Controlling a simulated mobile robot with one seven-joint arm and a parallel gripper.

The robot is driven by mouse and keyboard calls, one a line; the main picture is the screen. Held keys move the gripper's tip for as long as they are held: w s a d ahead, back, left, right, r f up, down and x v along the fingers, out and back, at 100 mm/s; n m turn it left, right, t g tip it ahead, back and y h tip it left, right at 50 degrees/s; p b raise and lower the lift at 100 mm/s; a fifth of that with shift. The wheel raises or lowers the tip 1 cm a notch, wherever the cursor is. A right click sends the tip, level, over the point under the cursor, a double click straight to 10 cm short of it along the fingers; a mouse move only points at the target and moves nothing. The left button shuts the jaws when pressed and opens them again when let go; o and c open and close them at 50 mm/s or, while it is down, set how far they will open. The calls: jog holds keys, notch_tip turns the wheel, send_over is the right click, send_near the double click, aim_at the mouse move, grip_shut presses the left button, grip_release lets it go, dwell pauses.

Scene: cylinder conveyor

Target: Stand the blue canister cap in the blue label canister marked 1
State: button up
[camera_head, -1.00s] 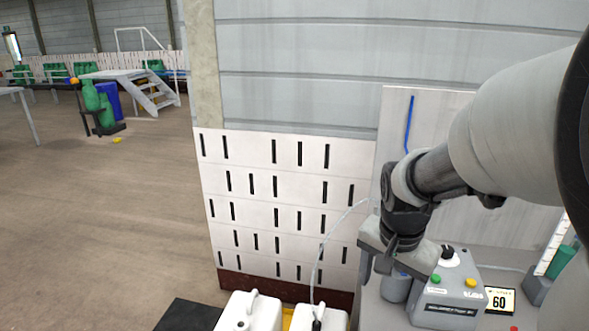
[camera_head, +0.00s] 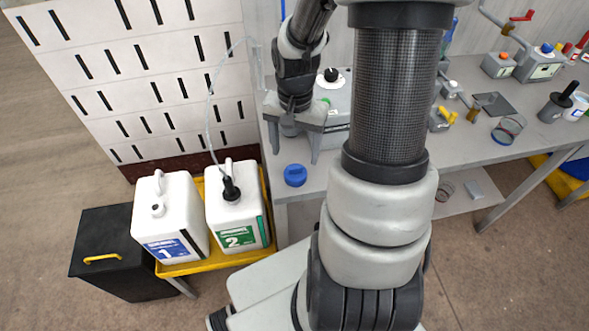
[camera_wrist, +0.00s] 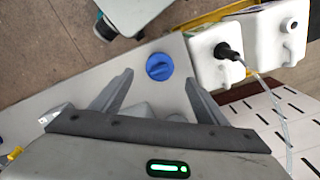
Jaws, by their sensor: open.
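The blue canister cap (camera_head: 295,175) lies on the grey bench near its front left corner. It also shows in the wrist view (camera_wrist: 159,66), ahead of my fingers. The blue label canister marked 1 (camera_head: 168,218) is white and stands upright in the yellow tray, its spout on top without a cap. In the wrist view part of this canister (camera_wrist: 282,35) shows at the top right. My gripper (camera_head: 293,150) is open and empty above the bench, fingers pointing down, a little behind the cap. In the wrist view its fingertips (camera_wrist: 155,80) are spread either side of the cap, apart from it.
A green label canister marked 2 (camera_head: 238,212) stands beside it, with a black fitting and clear tube in its mouth. Both stand in a yellow tray (camera_head: 190,268). A black box (camera_head: 105,245) stands left. A grey machine (camera_head: 338,105) stands behind my gripper.

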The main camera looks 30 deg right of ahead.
aim_at(295, 169)
notch_tip(295, 169, down, 9)
jog(key=shift+r+b, duration=0.1)
jog(key=shift+b, duration=0.45)
jog(key=shift+c, duration=0.5)
jog(key=c, duration=1.1)
jog(key=shift+r, duration=0.15)
